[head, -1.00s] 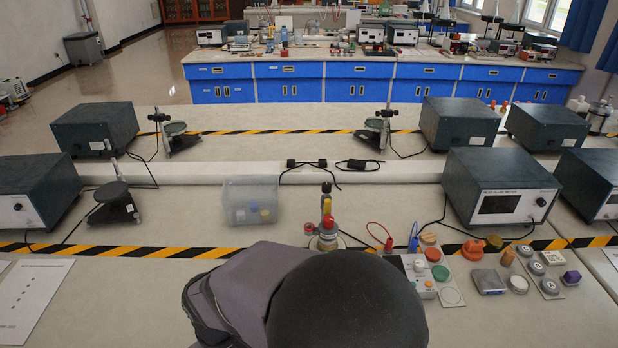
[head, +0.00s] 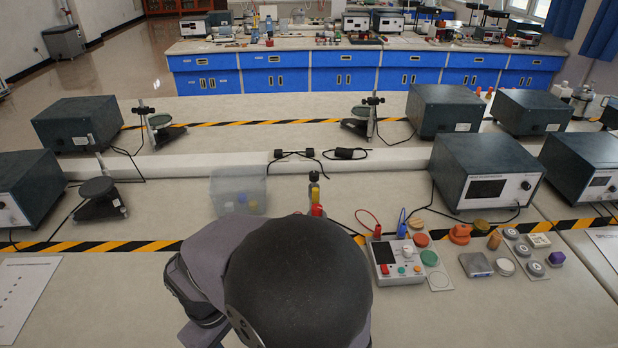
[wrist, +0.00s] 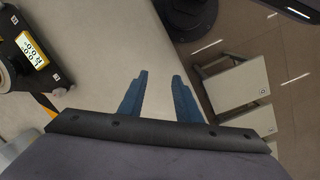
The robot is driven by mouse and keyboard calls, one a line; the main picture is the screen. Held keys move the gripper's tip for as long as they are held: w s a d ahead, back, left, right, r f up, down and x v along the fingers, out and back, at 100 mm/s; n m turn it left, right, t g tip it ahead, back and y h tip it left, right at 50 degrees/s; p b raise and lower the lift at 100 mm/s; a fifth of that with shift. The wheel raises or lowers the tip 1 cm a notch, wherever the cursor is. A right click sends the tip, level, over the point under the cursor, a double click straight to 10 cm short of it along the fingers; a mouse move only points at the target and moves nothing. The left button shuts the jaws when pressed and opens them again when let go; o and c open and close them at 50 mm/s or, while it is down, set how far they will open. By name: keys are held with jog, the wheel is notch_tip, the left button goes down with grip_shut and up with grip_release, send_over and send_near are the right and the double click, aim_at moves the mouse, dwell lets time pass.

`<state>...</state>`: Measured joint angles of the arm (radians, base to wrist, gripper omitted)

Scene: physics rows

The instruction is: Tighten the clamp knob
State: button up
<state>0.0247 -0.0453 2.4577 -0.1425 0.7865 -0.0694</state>
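A small upright post (head: 314,184) with yellow and red parts stands behind my arm in the head view. Its lower part is hidden by my arm's dark rounded link. I cannot tell for sure which part is the clamp knob. My gripper shows in the wrist view (wrist: 159,73); its two blue fingers are apart, with nothing between them. The fingers are over a bare pale surface beside its edge, with brown floor to the right. My gripper is hidden in the head view.
A clear plastic bin (head: 238,192) stands left of the post. A control box (head: 396,262) with coloured buttons, a grey block (head: 476,265) and several small knobs lie to the right. A large meter (head: 487,185) stands behind them.

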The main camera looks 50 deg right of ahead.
jog(key=w+d+r+n+g+h+b, duration=0.1)
jog(key=w+d+n+h, duration=0.35)
jog(key=d, duration=0.65)
jog(key=w+d+r+n+g+h+b, duration=0.1)
jog(key=w+d+r+n+g+h, duration=0.2)
jog(key=w+d, duration=0.5)
jog(key=n+t+h+b, duration=0.1)
jog(key=n+h+b, duration=0.1)
jog(key=n+h, duration=0.6)
send_near(310, 176)
jog(key=d+f+m+h, duration=0.1)
jog(key=m, duration=0.1)
jog(key=shift+n, duration=0.25)
jog(key=shift+p+x, duration=1.15)
jog(key=shift+x, duration=2.75)
jog(key=shift+s, duration=0.2)
jog(key=c, duration=0.8)
